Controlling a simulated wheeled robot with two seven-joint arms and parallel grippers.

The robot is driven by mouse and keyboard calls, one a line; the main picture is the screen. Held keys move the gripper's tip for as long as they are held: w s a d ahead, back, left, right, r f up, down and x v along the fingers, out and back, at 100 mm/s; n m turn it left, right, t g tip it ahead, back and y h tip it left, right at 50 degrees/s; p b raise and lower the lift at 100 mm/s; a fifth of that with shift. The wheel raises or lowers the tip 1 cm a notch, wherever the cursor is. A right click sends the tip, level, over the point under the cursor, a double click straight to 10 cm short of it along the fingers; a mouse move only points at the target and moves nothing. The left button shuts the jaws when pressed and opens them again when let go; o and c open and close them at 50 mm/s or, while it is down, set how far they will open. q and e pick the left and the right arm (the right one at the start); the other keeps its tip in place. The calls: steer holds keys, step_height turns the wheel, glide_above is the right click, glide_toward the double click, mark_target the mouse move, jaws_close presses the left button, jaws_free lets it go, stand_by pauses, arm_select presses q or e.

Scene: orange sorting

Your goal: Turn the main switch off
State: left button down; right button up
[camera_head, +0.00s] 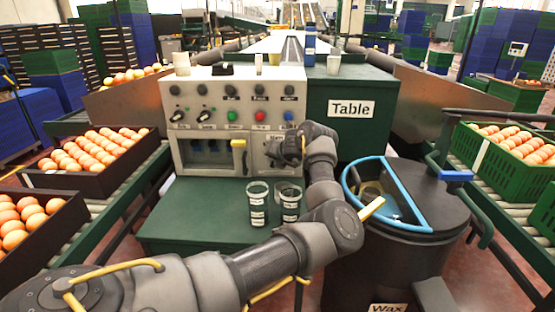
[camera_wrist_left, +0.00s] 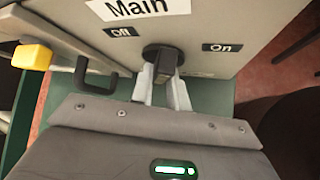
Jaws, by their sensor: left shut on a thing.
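The main switch is a black rotary knob (camera_wrist_left: 162,56) on the grey control panel (camera_head: 182,97). In the left wrist view, the "Main" label (camera_wrist_left: 135,8) is above it, the "Off" label (camera_wrist_left: 122,31) is up-left of it and the "On" label (camera_wrist_left: 222,47) is to its right. My left gripper (camera_wrist_left: 163,84) is shut on the knob, with one pale finger on each side. In the head view my left gripper (camera_head: 278,152) is at the panel's lower right and hides the knob. I cannot tell exactly which label the knob points to. My right gripper is not in view.
A yellow-topped lever (camera_head: 239,146) is left of the gripper; its yellow end also shows in the wrist view (camera_wrist_left: 32,56). Two labelled cups (camera_head: 257,203) stand on the green ledge (camera_head: 195,212) below. A black wax drum (camera_head: 430,245) with a blue handle is at the right.

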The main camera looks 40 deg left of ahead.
arm_select(q)
steer(key=n+t+h, duration=0.2)
steer(key=h, duration=0.1)
steer(key=shift+s+a, duration=0.15)
steer(key=shift+h, duration=0.4)
stand_by(0.3)
steer(key=c, duration=1.4)
jaws_free()
steer(key=shift+o, duration=0.2)
